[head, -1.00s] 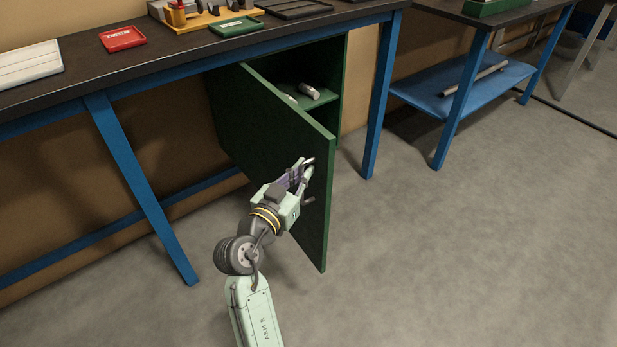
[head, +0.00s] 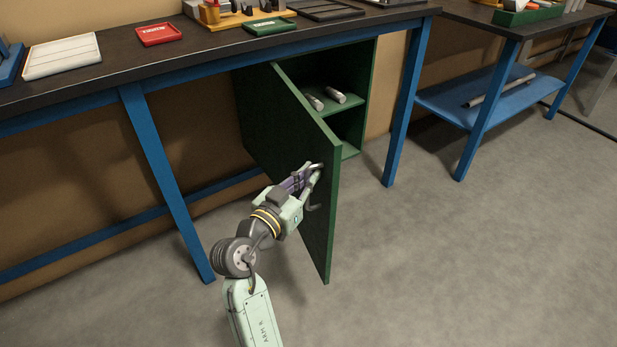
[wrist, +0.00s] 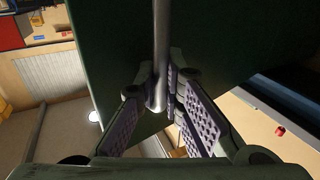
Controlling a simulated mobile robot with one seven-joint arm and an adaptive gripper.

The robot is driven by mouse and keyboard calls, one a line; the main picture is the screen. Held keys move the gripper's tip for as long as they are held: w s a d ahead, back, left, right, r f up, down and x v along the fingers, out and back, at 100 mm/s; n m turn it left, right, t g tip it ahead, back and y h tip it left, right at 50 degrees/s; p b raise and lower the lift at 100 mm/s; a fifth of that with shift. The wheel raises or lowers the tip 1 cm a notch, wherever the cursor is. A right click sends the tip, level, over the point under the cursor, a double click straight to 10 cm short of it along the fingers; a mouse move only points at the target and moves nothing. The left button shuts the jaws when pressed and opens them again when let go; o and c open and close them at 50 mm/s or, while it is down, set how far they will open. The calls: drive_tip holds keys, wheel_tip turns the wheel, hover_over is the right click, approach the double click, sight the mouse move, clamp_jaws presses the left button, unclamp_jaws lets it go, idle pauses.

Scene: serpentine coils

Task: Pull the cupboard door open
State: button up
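The green cupboard door (head: 285,135) stands well open under the dark workbench, swung out toward me. In the wrist view the door (wrist: 215,40) fills the upper middle. Its metal bar handle (head: 312,207) is near the free edge and also shows in the wrist view (wrist: 161,50). My gripper (head: 312,180) is at the handle, with its purple padded fingers (wrist: 165,100) closed around the bar's end. The open cupboard (head: 358,90) shows a shelf with two pale cylinders (head: 336,95) on it.
The workbench (head: 200,62) stands above, with a blue leg (head: 165,180) left of the door and another (head: 406,110) right of the cupboard. A second bench with a blue lower shelf (head: 500,100) is further right. The grey floor (head: 450,260) is clear at the right.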

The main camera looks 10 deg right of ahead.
drive_tip(key=shift+o, duration=1.1)
drive_tip(key=shift+s+d, duration=0.2)
drive_tip(key=shift+w+a, duration=0.1)
drive_tip(key=shift+a, duration=0.1)
drive_tip(key=shift+s+a, duration=0.2)
drive_tip(key=shift+a, duration=0.05)
drive_tip(key=v, duration=1.1)
drive_tip(key=shift+s, duration=0.15)
drive_tip(key=shift+r, duration=0.1)
